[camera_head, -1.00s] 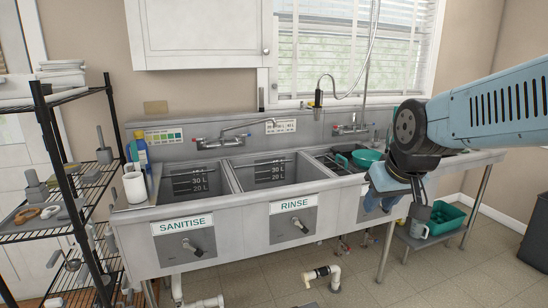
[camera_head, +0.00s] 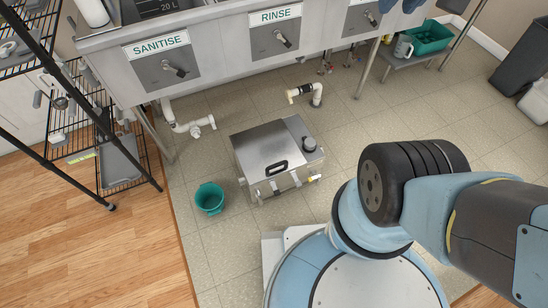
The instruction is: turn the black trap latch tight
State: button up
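A stainless steel box with a lid, which looks like the trap (camera_head: 265,142), stands on the tiled floor below the sinks. A black handle (camera_head: 277,167) is on its lid near the front edge. A round black knob-like part (camera_head: 308,144) sits at its right side. Small light-coloured fittings (camera_head: 275,187) line its front edge. I cannot tell which part is the black latch, or whether it is tight. My arm (camera_head: 400,195) is at the right, with its big black joint beside the box in the picture. My gripper is out of view.
A teal bucket (camera_head: 209,198) stands left of the box. White drain pipes (camera_head: 188,122) hang behind it under the sink unit (camera_head: 215,55). A wire shelf (camera_head: 118,160) is at the left. A teal crate (camera_head: 430,38) sits back right. Floor around the box is mostly clear.

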aim_at(273, 184)
jog(key=u, duration=0.95)
jog(key=i, duration=0.1)
jog(key=z, duration=2.75)
jog(key=k, duration=0.65)
jog(key=u, duration=3.2)
jog(key=k, duration=0.1)
jog(key=z, duration=1.35)
